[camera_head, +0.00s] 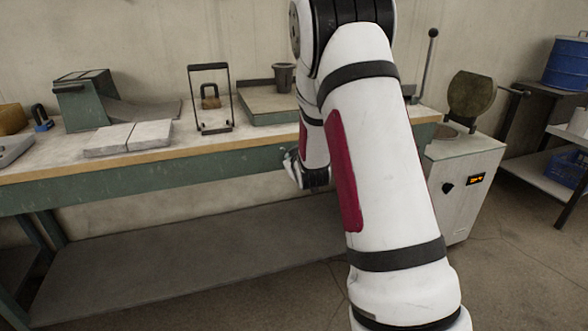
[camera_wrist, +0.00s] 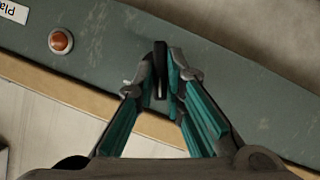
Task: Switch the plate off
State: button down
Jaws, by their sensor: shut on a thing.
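A grey-green panel (camera_wrist: 250,70) fills the upper part of the wrist view, on the bench's front. It bears a round red-orange lamp or button (camera_wrist: 61,41) in a pale ring; I cannot tell whether it is lit. A label that starts with "Pla" (camera_wrist: 14,11) is cut off at the upper left corner. A thin black switch knob (camera_wrist: 160,52) stands out from the panel. My gripper (camera_wrist: 162,72) is shut on this knob, one finger on each side. In the head view my arm hides the knob and most of my gripper at the bench front.
The bench top (camera_head: 60,158) carries a pale split block (camera_head: 128,138), a black frame (camera_head: 210,100), a dark cup (camera_head: 284,77) and a green metal box (camera_head: 85,100). A machine with an orange display (camera_head: 476,179) stands right of the bench. The lower shelf (camera_head: 190,260) is bare.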

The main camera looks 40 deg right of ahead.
jog(key=shift+a+f+n+h+b, duration=0.1)
jog(key=shift+n+h+b, duration=0.4)
jog(key=shift+n+b, duration=0.35)
jog(key=shift+a+f+n+h+b, duration=0.1)
jog(key=shift+n+h+b, duration=0.4)
jog(key=shift+n+b, duration=0.35)
jog(key=c, duration=1.7)
grip_release()
jog(key=shift+o, duration=0.2)
jog(key=shift+r, duration=0.1)
jog(key=v, duration=1.2)
jog(key=shift+a, duration=0.1)
